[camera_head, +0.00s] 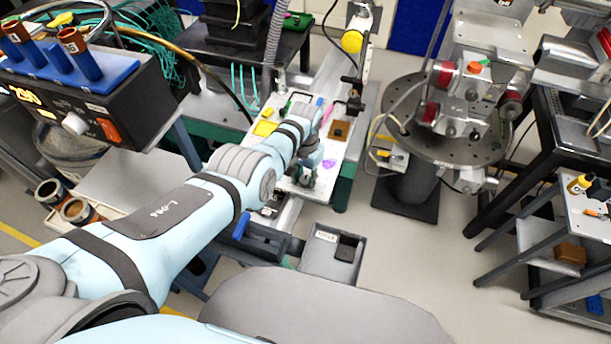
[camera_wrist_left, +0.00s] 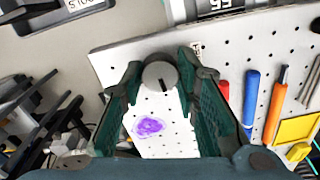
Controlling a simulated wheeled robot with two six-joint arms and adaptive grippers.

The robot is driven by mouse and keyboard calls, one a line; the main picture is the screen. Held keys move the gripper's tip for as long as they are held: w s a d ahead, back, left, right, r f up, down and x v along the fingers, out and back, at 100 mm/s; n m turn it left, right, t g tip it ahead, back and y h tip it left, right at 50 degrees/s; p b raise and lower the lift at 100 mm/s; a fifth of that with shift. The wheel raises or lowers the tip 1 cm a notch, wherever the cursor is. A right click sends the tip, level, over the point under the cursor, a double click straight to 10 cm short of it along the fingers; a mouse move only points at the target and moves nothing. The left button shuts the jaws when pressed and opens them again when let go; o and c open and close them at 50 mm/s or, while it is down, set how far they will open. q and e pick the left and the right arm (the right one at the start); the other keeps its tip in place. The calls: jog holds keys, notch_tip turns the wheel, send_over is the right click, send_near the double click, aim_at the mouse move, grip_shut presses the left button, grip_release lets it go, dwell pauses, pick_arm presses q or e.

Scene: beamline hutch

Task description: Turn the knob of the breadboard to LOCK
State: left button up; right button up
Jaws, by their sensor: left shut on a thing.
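The breadboard (camera_head: 333,151) is a white perforated board on a bench at the upper middle of the head view. It fills much of the left wrist view (camera_wrist_left: 182,135). Its knob (camera_wrist_left: 160,75) is round and grey with a dark pointer line. A small label (camera_wrist_left: 197,47) beside the knob is too small to read. My left gripper (camera_head: 307,178) reaches the near end of the board. In the left wrist view its fingers (camera_wrist_left: 162,82) are closed around the knob, one on each side. The knob is hidden in the head view. My right gripper does not show.
A purple patch (camera_wrist_left: 148,126) lies on the board near the fingers. Blue (camera_wrist_left: 250,98) and orange (camera_wrist_left: 275,105) tools and a yellow piece (camera_wrist_left: 295,130) lie at the right.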

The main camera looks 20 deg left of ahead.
aim_at(306, 179)
pick_arm(q)
jog(key=shift+m, duration=0.6)
jog(key=o, duration=1.1)
jog(key=shift+o, duration=0.2)
jog(key=shift+w+r, duration=0.15)
jog(key=shift+r, duration=0.35)
notch_tip(306, 179, up, 11)
jog(key=shift+d, duration=0.1)
